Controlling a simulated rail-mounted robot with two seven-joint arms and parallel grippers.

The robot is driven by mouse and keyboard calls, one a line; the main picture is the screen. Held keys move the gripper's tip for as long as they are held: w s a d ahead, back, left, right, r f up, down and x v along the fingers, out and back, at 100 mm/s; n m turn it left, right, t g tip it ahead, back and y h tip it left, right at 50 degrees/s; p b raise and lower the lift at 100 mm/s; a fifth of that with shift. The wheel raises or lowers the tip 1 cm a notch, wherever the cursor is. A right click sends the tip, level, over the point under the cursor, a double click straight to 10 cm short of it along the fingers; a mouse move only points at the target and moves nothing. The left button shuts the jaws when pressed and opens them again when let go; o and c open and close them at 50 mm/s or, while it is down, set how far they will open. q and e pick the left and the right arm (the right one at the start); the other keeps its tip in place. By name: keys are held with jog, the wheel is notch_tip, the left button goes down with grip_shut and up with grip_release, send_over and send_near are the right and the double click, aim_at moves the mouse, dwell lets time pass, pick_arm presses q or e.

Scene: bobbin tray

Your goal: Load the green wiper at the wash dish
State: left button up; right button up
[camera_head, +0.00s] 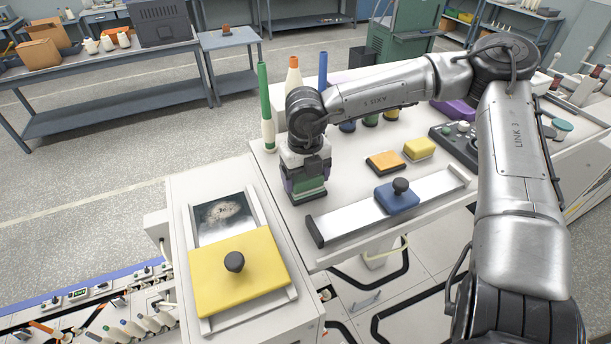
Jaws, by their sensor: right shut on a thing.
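My right gripper (306,180) comes in from the right and points down over the white table. It is shut on the green wiper (309,194), whose lower part shows beneath the fingers. I cannot tell whether the wiper touches the table. The wash dish (214,232), a recess with dark liquid and pale foam, is in the white cabinet to the lower left of the gripper. A yellow lid (215,285) with a black knob covers its near part, and the far part is open. My left gripper is not in view.
A metal strip (350,220) with a blue block (397,200) lies right of the gripper. An orange sponge (385,161) and a yellow sponge (419,149) lie behind it. A tall green cone (265,105) stands close behind the gripper's left side.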

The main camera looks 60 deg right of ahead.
dwell(0.6)
jog(key=shift+f+b, duration=0.1)
jog(key=shift+b, duration=0.3)
dwell(0.4)
dwell(0.7)
jog(key=shift+r+p, duration=0.45)
jog(key=shift+r, duration=1.05)
jog(key=shift+r+p, duration=0.7)
jog(key=shift+r, duration=1.35)
